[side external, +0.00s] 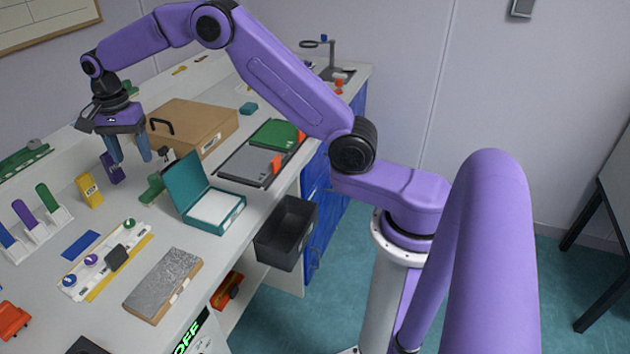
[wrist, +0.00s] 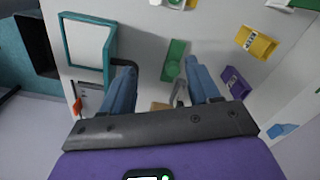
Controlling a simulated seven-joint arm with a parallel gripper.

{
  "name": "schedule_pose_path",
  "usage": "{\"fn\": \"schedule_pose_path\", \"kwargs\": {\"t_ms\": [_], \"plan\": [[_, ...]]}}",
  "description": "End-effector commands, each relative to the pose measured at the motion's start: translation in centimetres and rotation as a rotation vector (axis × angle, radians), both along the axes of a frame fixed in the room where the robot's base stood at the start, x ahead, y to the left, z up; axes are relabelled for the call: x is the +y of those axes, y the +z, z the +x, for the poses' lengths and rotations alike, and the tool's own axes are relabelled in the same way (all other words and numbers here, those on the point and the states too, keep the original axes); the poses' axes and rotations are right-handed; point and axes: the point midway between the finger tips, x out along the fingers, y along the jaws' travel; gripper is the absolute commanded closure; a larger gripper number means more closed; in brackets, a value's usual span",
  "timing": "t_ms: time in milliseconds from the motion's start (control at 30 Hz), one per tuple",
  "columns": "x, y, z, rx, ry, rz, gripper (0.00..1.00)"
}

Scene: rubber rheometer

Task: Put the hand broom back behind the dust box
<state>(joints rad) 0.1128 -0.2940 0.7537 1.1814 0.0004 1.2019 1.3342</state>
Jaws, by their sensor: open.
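My gripper (side external: 131,160) hangs open and empty over the back left part of the bench, fingers pointing down. In the wrist view its two blue fingers (wrist: 160,66) stand apart, with a green piece (wrist: 174,60) and a small grey part (wrist: 181,92) showing between them. The green piece (side external: 152,188) lies on the bench just right of the fingers in the side view. An open dark box (side external: 287,232) at the bench's front edge may be the dust box, but I cannot be sure. I cannot make out the hand broom for certain.
A brown box (side external: 200,125) with a black handle stands behind the gripper. An open teal case (side external: 215,211) is nearby. Yellow (side external: 90,190) and purple (side external: 112,168) blocks stand left of the gripper. A grey-topped block (side external: 163,285) lies at the front.

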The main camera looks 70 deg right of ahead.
Motion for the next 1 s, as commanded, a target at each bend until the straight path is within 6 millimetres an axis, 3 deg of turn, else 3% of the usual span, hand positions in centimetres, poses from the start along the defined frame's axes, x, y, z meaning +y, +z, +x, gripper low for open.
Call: {"fn": "schedule_pose_path", "kwargs": {"t_ms": [200, 467, 733, 1000], "plan": [[4.3, 2.9, -6.9, -0.008, 0.416, 0.0, 0.39], [6.7, 4.8, -16.9, -0.015, 0.91, -0.001, 0.39], [5.7, 5.3, -28.1, -0.024, 1.424, -0.002, 0.39], [1.8, 4.2, -38.5, -0.034, 1.925, -0.003, 0.39]]}}
